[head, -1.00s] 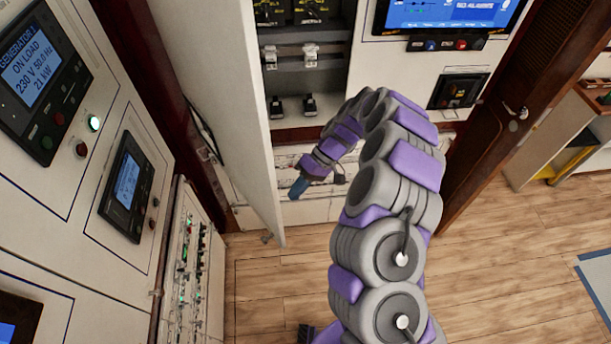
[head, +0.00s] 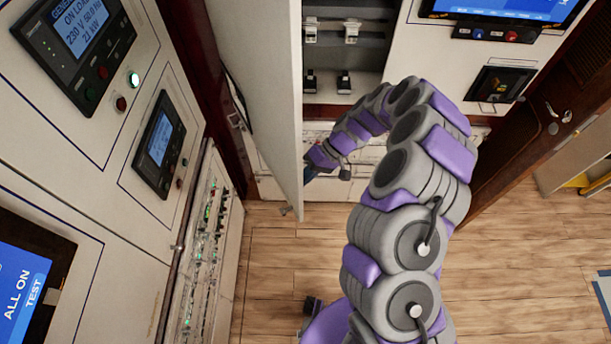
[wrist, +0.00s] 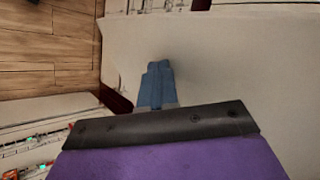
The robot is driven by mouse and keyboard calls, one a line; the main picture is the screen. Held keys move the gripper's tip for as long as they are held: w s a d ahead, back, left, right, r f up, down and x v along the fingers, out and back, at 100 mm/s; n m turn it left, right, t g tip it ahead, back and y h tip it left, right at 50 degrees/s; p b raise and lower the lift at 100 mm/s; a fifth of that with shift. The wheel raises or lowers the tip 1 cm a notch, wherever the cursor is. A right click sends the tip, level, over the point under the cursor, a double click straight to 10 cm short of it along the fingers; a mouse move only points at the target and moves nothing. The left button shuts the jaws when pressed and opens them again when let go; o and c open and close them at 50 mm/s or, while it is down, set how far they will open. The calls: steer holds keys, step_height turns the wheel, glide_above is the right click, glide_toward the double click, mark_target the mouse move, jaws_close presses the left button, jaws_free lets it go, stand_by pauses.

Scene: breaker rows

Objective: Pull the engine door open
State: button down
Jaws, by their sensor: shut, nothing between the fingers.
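A white cabinet door (head: 270,90) stands swung open in the head view, seen nearly edge-on, with its free edge toward me. No label marks it as the engine door. My gripper (head: 309,174) is low beside the door's inner side, its tip partly hidden at the door's edge. In the wrist view my blue fingers (wrist: 156,84) are shut together and empty, in front of a broad pale panel that looks like the door (wrist: 235,65). I cannot tell whether they touch it.
The open cabinet (head: 350,60) with breakers is behind my arm. A control panel wall (head: 110,130) stands close on the left. A brown wooden door (head: 540,110) with a handle is at the right.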

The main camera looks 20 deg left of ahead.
steer(key=s+a+m+t+y+b, duration=0.2)
steer(key=s+a+m+t+b, duration=0.1)
steer(key=s+a, duration=0.8)
steer(key=a+m+b, duration=0.1)
steer(key=a, duration=0.2)
steer(key=shift+s+a, duration=0.4)
steer(key=shift+w+d, duration=0.1)
steer(key=shift+d, duration=0.05)
